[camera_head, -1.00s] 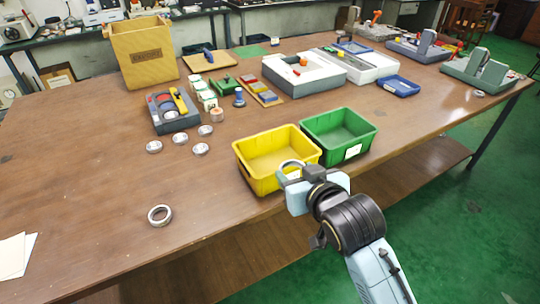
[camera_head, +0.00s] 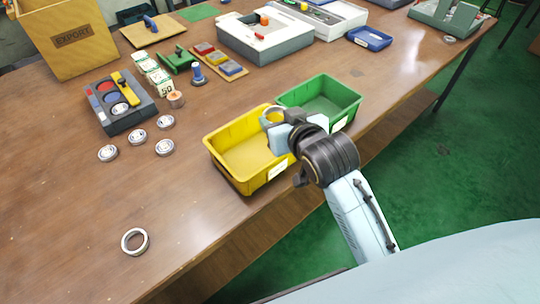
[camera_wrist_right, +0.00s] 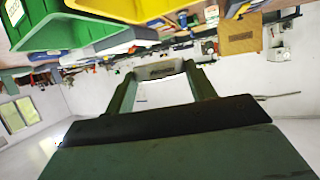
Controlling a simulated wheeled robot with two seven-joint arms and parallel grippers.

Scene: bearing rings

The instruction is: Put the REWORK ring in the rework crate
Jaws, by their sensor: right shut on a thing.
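My right gripper (camera_head: 277,124) is shut on a metal ring (camera_head: 273,115), held over the right side of the yellow crate (camera_head: 222,165), near the green crate. In the right wrist view, the ring (camera_wrist_right: 160,69) shows between the two fingers. The yellow crate looks empty inside, as far as I see; my gripper hides part of it. The green crate (camera_head: 345,90) stands right behind it to the right. Both crates have white labels that I cannot read. Another silver ring (camera_head: 135,241) lies alone on the table at the front left. My left gripper is not in view.
Several small labelled rings (camera_head: 165,147) lie left of the crates, beside a grey tray (camera_head: 128,116). A brown EXPORT box (camera_head: 72,40) stands at the back left. A grey and white box (camera_head: 262,45) is behind the crates.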

